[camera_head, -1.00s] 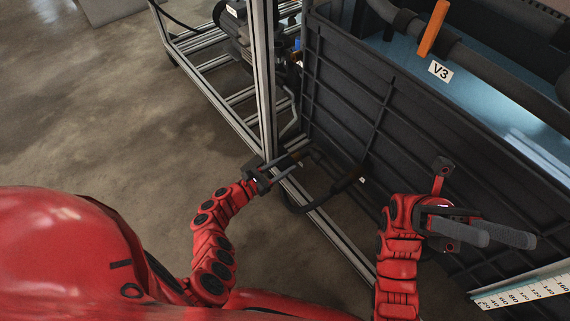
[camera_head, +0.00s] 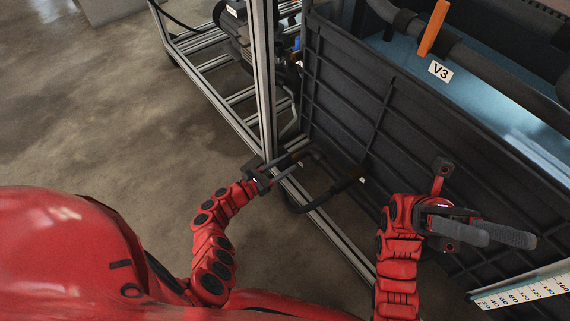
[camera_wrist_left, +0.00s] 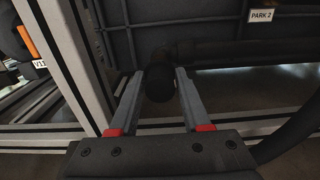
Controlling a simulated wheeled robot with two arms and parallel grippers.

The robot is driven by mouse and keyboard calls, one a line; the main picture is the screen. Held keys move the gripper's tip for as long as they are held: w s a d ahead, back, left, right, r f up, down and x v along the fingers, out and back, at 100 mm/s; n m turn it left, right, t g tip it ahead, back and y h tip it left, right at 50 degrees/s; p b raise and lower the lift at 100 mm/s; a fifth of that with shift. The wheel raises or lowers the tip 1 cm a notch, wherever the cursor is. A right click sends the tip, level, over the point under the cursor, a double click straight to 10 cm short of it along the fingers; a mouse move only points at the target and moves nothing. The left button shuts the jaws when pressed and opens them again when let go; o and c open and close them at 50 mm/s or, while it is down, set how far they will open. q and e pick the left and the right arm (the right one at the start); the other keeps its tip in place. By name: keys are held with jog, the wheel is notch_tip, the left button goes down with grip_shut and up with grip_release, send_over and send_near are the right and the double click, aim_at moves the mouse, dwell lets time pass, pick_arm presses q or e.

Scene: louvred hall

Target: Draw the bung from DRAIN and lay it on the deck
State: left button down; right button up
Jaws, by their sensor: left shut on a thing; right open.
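A dark, rounded plug, which looks like the bung (camera_wrist_left: 158,84), sits between the fingers of my left gripper (camera_wrist_left: 162,78) at the end of a dark pipe (camera_wrist_left: 220,52). The fingers are shut on it from both sides. Whether it is still seated in the pipe cannot be told. In the head view my left gripper (camera_head: 294,160) reaches low beside the frame rail, and the bung is hard to make out there. No DRAIN label is readable. My right gripper (camera_head: 506,239) is open and empty in front of the dark tank wall. The deck cannot be identified for certain.
A metal frame post (camera_head: 264,80) stands close behind my left gripper, with a rail (camera_head: 325,225) running below it. A dark ribbed tank (camera_head: 345,95) fills the right. An orange handle (camera_head: 434,28) stands above the V3 label (camera_head: 440,71). Bare floor (camera_head: 100,130) lies to the left.

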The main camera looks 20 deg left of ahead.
aim_at(281, 167)
pick_arm(q)
jog(key=shift+s+a, duration=0.1)
jog(key=shift+p+v, duration=1.3)
jog(key=shift+v, duration=1.6)
jog(key=shift+s+a, duration=0.25)
jog(key=shift+s, duration=0.1)
